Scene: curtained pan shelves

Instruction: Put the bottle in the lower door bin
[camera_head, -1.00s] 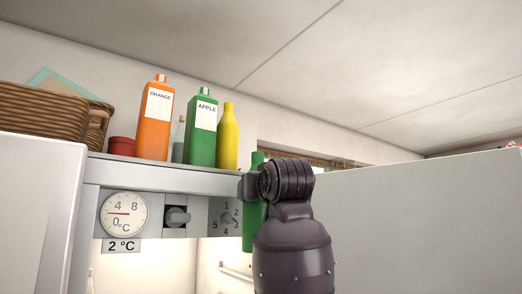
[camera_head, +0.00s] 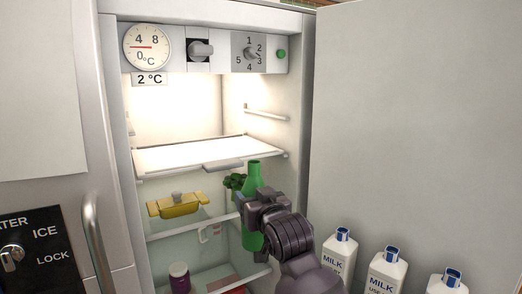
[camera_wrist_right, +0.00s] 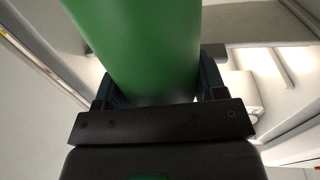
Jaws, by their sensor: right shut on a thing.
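A green bottle (camera_head: 252,178) stands upright in my right gripper (camera_head: 250,208), in front of the open fridge. The gripper is shut on its body, and the neck shows above the fingers. In the right wrist view the bottle (camera_wrist_right: 140,45) fills the space between the fingers of the gripper (camera_wrist_right: 155,95). The open door (camera_head: 410,110) is at the right. Several milk cartons (camera_head: 384,274) stand low along its inner side. The bin walls around them are not visible, so I cannot tell which bin this is. My left gripper is not in view.
The fridge holds a lit upper shelf (camera_head: 205,154), a yellow dish with a lid (camera_head: 178,207), green leafy food (camera_head: 234,182) and a dark jar (camera_head: 180,277). A dial panel (camera_head: 225,50) runs across the top. A door handle (camera_head: 97,245) is at left.

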